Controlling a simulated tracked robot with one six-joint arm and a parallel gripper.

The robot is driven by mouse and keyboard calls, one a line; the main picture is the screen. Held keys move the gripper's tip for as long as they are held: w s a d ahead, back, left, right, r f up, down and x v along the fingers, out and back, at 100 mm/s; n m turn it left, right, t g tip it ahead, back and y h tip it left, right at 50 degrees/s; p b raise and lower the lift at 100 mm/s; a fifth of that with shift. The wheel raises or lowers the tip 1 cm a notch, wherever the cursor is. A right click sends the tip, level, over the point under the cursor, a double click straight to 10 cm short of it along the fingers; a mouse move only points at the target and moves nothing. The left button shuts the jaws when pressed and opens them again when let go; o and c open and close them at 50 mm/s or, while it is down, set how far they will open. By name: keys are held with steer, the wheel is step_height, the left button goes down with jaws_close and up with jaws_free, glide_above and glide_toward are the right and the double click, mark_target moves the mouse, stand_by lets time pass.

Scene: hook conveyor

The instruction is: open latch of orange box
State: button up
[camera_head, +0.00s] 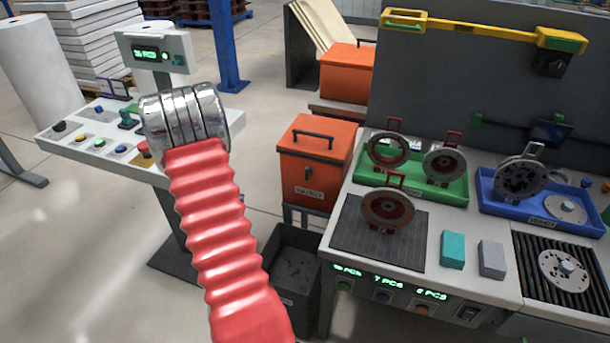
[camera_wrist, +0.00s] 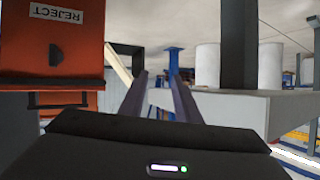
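The orange box (camera_head: 299,181) stands left of the workbench in the head view, its lid closed and a dark handle on top. Its small dark latch (camera_head: 308,170) is on the front face, above a white label. In the wrist view the orange box (camera_wrist: 85,62) fills the upper left and appears upside down. The latch (camera_wrist: 56,54) shows there between the REJECT label and the lid. My gripper (camera_wrist: 156,78) has its two dark fingers apart, with nothing between them. It is beside the box and not touching the latch. The head view does not show the fingers.
A second orange box (camera_head: 344,77) stands behind. The workbench holds a green tray (camera_head: 455,192), a blue tray (camera_head: 500,207) and metal discs. A dark bin (camera_head: 295,240) is below the box. A button panel (camera_head: 95,140) stands at left. Open floor lies between.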

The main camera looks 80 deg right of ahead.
steer(key=s+d+f+m+g+h, duration=0.25)
steer(key=s+d+f, duration=0.2)
steer(key=s, duration=0.45)
steer(key=m+g+h, duration=0.1)
steer(key=g+h, duration=0.2)
steer(key=g, duration=0.1)
glide_toward(307, 173)
steer(key=a, duration=0.5)
steer(key=shift+w+d, duration=0.1)
steer(key=shift+w, duration=0.05)
steer(key=shift+t, duration=0.25)
steer(key=d, duration=0.9)
steer(key=s+d, duration=0.1)
steer(key=d, duration=0.3)
steer(key=shift+s+d, duration=0.1)
steer(key=shift+d, duration=0.3)
steer(key=shift+c, duration=0.2)
jaws_close()
